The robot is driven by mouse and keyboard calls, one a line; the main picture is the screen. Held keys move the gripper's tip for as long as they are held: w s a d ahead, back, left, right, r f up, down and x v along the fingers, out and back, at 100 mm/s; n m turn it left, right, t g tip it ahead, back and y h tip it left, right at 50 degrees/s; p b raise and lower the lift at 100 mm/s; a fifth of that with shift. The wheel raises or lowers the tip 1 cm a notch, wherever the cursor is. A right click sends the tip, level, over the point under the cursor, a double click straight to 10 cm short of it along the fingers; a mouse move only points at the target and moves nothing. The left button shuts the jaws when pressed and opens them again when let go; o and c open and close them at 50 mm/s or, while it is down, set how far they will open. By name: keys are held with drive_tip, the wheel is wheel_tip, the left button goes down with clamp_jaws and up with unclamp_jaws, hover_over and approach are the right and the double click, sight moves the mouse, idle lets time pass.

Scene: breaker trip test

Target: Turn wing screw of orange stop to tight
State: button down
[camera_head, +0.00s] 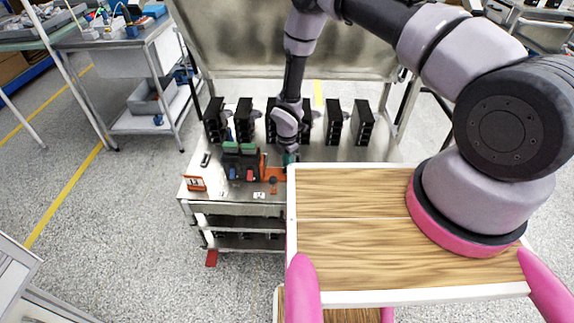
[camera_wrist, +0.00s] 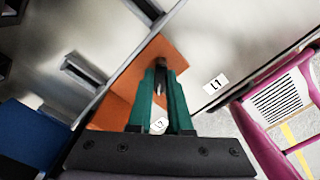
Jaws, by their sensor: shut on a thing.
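The orange stop (camera_wrist: 155,50) is a flat orange piece on the metal bench top; it also shows in the head view (camera_head: 274,173), just below my gripper. My gripper (camera_wrist: 161,76) has green fingers and points down at the stop. Its fingertips are close together on the small dark wing screw (camera_wrist: 160,88), which is largely hidden between them. In the head view my gripper (camera_head: 290,158) is small and partly hidden by the wrist. How far the screw is turned cannot be told.
Several black upright blocks (camera_head: 245,121) stand along the back of the metal bench (camera_head: 225,193). Dark modules with green tops (camera_head: 240,148) stand left of the stop. An L1 label (camera_wrist: 215,84) lies beside it. My wood-topped base is close on the right.

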drive_tip(key=m, duration=0.3)
drive_tip(key=shift+m, duration=0.3)
drive_tip(key=m, duration=0.3)
drive_tip(key=shift+m, duration=0.3)
drive_tip(key=m, duration=0.3)
drive_tip(key=shift+m, duration=0.4)
drive_tip(key=m, duration=0.3)
drive_tip(key=shift+m, duration=0.3)
drive_tip(key=m, duration=1.1)
